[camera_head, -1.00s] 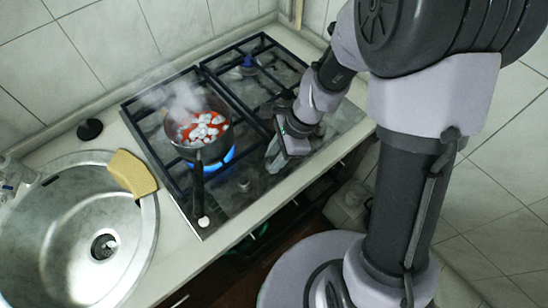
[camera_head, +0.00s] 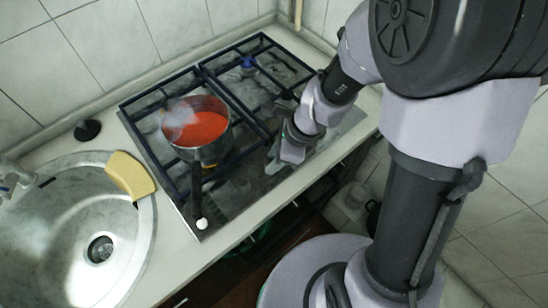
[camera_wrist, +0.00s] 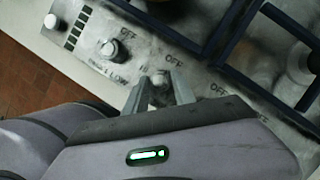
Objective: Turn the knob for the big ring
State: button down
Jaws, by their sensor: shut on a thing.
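My gripper (camera_head: 273,166) is at the front edge of the hob (camera_head: 237,205). In the wrist view its two fingers (camera_wrist: 160,90) are closed around a pale control knob (camera_wrist: 160,77) on the hob's control strip, with "OFF" printed near it. Two other pale knobs, one nearer (camera_wrist: 110,48) and one at the corner (camera_wrist: 50,21), stand free to the left. I cannot tell from the printing which ring the held knob serves.
The pan's dark handle (camera_head: 198,190) points toward the front edge. Black grates (camera_head: 222,88) cover the hob. A yellow sponge (camera_head: 131,176) lies by the steel sink (camera_head: 75,225) on the left. A round black object (camera_head: 87,130) lies behind the sink.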

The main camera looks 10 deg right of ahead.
jog(key=c, duration=1)
grip_release()
jog(key=shift+c, duration=0.2)
jog(key=shift+r, duration=0.1)
jog(key=p+v, duration=0.8)
jog(key=v, duration=0.9)
jog(key=shift+p, duration=0.4)
jog(key=shift+r, duration=0.1)
jog(key=s+r+n+t+h+b, duration=0.2)
jog(key=s+r+n, duration=0.6)
jog(key=n, duration=0.8)
jog(key=s+t+b, duration=0.2)
jog(key=b, duration=0.1)
jog(key=shift+t+b, duration=0.4)
